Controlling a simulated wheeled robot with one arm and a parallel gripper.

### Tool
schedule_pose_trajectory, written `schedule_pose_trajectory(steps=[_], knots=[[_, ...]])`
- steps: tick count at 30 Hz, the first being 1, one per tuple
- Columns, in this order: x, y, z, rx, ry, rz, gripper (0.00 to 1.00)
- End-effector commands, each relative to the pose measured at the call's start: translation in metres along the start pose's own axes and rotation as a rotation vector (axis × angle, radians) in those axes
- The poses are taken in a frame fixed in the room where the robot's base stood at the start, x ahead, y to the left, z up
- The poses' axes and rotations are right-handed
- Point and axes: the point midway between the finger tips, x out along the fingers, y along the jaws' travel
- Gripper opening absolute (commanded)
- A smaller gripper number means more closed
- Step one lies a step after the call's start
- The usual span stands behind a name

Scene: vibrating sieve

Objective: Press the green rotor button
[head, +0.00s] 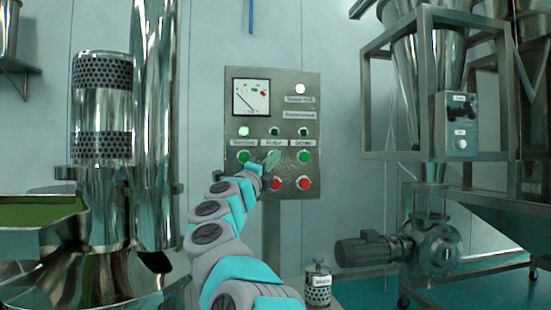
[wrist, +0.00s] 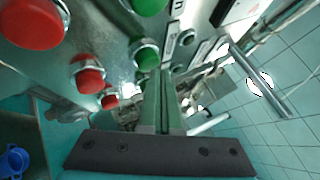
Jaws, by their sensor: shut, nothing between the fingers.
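The left green button (head: 243,156) and the right green button (head: 304,157) show in the head view. My gripper (head: 272,160) is shut and empty in front of the middle green button, which it hides there. In the wrist view the shut fingers (wrist: 162,78) point at the panel, with their tips close to a green button (wrist: 146,54). I cannot tell whether they touch it. The button labels are too small to read surely, so which is the rotor's is unclear.
Red buttons (wrist: 87,73) sit beside the fingers in the wrist view. The panel has a dial gauge (head: 251,97), a lit green lamp (head: 243,131) and a lit white lamp (head: 300,88). A small lidded canister (head: 318,289) stands below. Steel machinery stands on both sides.

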Motion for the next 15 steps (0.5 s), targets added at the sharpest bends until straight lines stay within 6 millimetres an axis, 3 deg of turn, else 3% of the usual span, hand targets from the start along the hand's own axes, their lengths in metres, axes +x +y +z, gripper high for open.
schedule_pose_trajectory(steps=[15], knots=[[0.0037, 0.0045, 0.0035, -0.002, -0.001, 0.002, 0.00]])
